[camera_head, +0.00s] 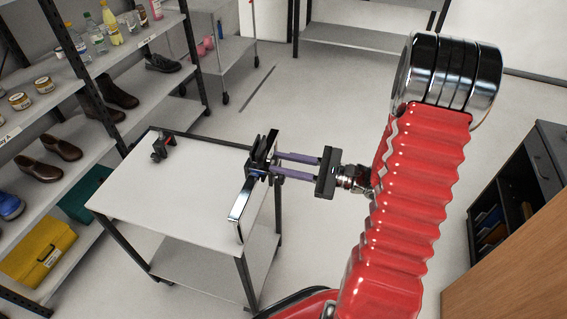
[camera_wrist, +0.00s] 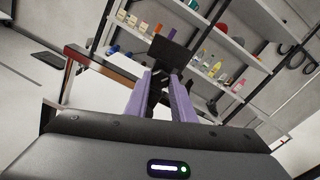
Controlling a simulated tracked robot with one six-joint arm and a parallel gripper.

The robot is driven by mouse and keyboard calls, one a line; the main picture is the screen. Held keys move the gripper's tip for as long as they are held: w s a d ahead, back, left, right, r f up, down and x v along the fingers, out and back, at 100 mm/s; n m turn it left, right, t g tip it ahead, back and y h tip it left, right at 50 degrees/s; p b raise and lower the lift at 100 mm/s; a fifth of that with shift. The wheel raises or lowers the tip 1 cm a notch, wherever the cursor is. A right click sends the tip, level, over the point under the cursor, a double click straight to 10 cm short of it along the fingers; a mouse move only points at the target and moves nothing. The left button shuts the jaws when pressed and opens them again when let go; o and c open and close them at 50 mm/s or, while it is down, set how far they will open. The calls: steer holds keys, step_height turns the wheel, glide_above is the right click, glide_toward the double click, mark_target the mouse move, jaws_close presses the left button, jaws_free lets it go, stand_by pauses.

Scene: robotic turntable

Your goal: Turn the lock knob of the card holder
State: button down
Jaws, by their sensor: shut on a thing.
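The card holder (camera_head: 262,150) is a dark upright piece at the right edge of the white table, and it also shows in the wrist view as a dark plate (camera_wrist: 172,54) just beyond my fingertips. My gripper (camera_head: 272,165) reaches it from the right with two purple fingers. In the wrist view the fingers (camera_wrist: 160,82) converge on a small dark part at the holder, which appears to be the lock knob. The fingertips mostly hide the knob, so its turn angle cannot be told.
A long shiny bar (camera_head: 240,207) runs along the right side of the white table (camera_head: 180,205). A small black clamp-like piece (camera_head: 162,147) stands at the table's far left. Shelves with shoes and bottles (camera_head: 85,85) stand left. A dark cabinet (camera_head: 535,180) is at right.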

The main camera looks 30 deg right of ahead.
steer(key=c, duration=1.5)
jaws_free()
steer(key=shift+d, duration=0.1)
steer(key=v, duration=1.3)
steer(key=shift+s+d+f, duration=0.1)
steer(key=shift+s+d, duration=0.05)
steer(key=shift+s, duration=0.15)
